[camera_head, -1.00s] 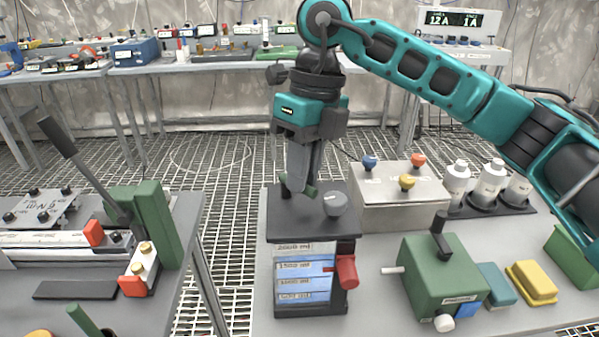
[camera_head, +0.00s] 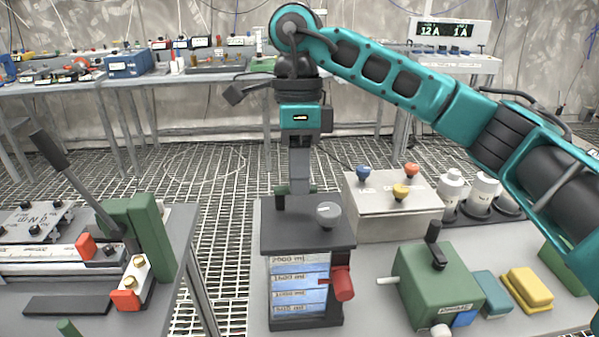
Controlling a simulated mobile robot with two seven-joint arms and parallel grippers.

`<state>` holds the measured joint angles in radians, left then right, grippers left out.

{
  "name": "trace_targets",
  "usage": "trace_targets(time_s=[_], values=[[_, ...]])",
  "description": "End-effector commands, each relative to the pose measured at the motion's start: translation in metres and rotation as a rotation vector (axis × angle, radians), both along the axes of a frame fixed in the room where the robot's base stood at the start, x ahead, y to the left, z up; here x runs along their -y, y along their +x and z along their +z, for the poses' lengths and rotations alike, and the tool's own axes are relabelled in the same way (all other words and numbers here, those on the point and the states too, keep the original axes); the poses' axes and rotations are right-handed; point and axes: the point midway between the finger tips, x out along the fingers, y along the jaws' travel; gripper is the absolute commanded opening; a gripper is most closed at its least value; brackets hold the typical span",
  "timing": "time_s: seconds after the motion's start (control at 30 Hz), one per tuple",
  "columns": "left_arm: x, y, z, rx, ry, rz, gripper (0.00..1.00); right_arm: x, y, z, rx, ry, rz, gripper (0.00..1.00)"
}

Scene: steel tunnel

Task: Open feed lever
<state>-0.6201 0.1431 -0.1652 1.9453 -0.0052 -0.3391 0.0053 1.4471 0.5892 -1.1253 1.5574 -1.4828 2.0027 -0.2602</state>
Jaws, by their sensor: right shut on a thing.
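A reservoir unit (camera_head: 308,236) with a dark top plate and a blue-white volume scale stands at the front middle. A grey knob (camera_head: 328,212) sits on its top plate, and a red cylinder (camera_head: 343,283) sticks out of its right side. My right gripper (camera_head: 299,188) points down at the back of the top plate and is shut on a small dark green bar, seemingly the feed lever (camera_head: 281,192). Ends of the bar show on both sides of the fingers; its middle is hidden by them. My left gripper is not in view.
The left bench holds a long-handled lever (camera_head: 70,175). A grated gap separates the benches.

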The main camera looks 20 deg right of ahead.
Motion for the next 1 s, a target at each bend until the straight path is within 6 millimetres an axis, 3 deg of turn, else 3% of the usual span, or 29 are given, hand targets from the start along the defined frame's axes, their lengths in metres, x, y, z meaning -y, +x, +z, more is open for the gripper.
trace_targets(time_s=[0.6, 0.63, 0.9, 1.0], values=[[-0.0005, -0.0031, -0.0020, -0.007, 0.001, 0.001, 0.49, -0.0003, 0.0018, 0.0012, 0.004, 0.003, 0.044, 0.00], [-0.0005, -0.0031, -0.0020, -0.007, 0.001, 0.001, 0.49, -0.0003, 0.0017, 0.0012, 0.004, 0.003, 0.044, 0.17], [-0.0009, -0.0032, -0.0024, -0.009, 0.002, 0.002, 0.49, -0.0002, 0.0015, 0.0006, 0.001, 0.001, 0.044, 0.41], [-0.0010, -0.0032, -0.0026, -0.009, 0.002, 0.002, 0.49, -0.0001, 0.0014, 0.0004, 0.001, 0.001, 0.043, 0.41]])
